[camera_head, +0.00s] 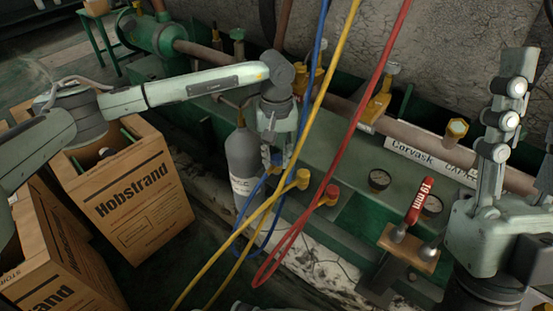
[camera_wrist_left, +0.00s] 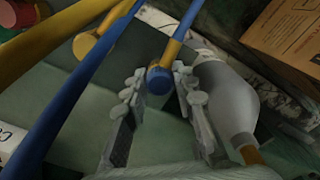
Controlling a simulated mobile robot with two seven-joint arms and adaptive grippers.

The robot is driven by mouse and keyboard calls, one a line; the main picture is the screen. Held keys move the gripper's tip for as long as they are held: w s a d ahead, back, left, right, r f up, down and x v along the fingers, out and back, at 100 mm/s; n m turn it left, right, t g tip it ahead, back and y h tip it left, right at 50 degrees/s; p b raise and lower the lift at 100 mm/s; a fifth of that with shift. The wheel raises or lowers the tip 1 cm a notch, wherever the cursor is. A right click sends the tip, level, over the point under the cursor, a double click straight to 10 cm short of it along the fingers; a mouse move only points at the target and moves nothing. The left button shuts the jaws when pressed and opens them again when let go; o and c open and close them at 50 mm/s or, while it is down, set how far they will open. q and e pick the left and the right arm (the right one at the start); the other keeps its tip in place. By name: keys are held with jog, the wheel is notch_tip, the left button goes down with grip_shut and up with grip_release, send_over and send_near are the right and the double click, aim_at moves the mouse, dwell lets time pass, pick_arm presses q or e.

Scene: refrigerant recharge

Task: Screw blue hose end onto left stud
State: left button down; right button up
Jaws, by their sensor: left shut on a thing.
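My left gripper (camera_head: 274,160) points down over the green machine and is shut on the blue hose end (camera_wrist_left: 158,80), which sits between its fingers in the left wrist view. In the head view, the blue hose (camera_head: 319,45) hangs down past the gripper. The left stud is hidden beneath the gripper and hose end, so I cannot tell whether they touch. The yellow hose end (camera_head: 302,179) and red hose end (camera_head: 330,194) stand to the right on the manifold. My right gripper (camera_head: 528,115) points up at the right edge, open and empty.
A grey cylinder (camera_head: 242,165) stands close left of the gripper. Hobstrand boxes (camera_head: 130,195) are at left. Yellow (camera_head: 345,35) and red (camera_head: 391,55) hoses hang across the work area.

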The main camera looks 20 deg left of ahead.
pick_arm(q)
jog(key=shift+f+m+b, duration=0.15)
jog(key=shift+m+b, duration=0.5)
jog(key=shift+m, duration=0.35)
jog(key=shift+m+b, duration=0.3)
jog(key=shift+m, duration=0.5)
